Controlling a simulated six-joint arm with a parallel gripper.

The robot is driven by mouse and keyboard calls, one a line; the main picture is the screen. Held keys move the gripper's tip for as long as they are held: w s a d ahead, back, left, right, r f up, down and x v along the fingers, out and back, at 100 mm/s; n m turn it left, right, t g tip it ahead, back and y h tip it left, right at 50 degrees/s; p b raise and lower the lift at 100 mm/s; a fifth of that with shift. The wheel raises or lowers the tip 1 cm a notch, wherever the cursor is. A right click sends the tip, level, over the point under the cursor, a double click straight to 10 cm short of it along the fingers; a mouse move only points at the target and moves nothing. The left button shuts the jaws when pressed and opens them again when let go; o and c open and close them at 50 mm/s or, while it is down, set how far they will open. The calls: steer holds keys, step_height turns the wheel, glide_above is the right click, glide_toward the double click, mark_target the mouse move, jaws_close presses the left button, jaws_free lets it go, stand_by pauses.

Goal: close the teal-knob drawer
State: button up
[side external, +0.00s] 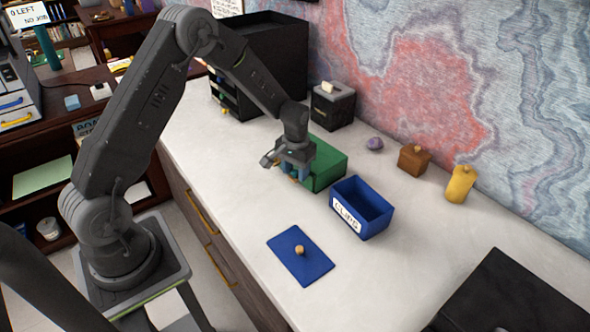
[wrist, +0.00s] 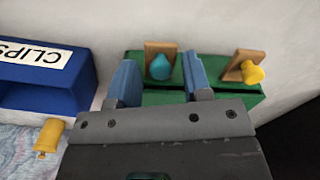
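A green box (side external: 326,170) stands on the white desk, and its green body also shows in the wrist view (wrist: 225,92). A teal knob (wrist: 160,65) on a small wooden front is on it, with a yellow knob (wrist: 251,73) on a second wooden front to its right. My gripper (side external: 293,172) is at the near left side of the box. In the wrist view my gripper (wrist: 160,78) has its two blue fingers apart, one on each side of the teal knob, with gaps showing. How far the teal-knob drawer stands out cannot be told; the gripper hides it in the side view.
A blue CLIPS bin (side external: 361,210) stands close right of the green box, with a blue lid (side external: 301,256) in front. A black tissue box (side external: 332,106), a brown box (side external: 414,159) and a yellow container (side external: 461,184) stand along the wall. The desk's front left is clear.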

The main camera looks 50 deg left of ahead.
step_height(320, 180, up, 14)
stand_by(0.7)
steer(key=s+d+r+m+t, duration=0.1)
steer(key=s+d+r+t, duration=0.1)
steer(key=s+d+r, duration=0.45)
steer(key=s+d+r+m+t, duration=0.1)
steer(key=s+d+r+t, duration=0.15)
steer(key=s+r, duration=0.6)
steer(key=s+d+f+m+t, duration=0.1)
steer(key=s+d+f, duration=0.1)
steer(key=s, duration=0.8)
steer(key=shift+d+f+m, duration=0.15)
steer(key=shift+d+m, duration=0.15)
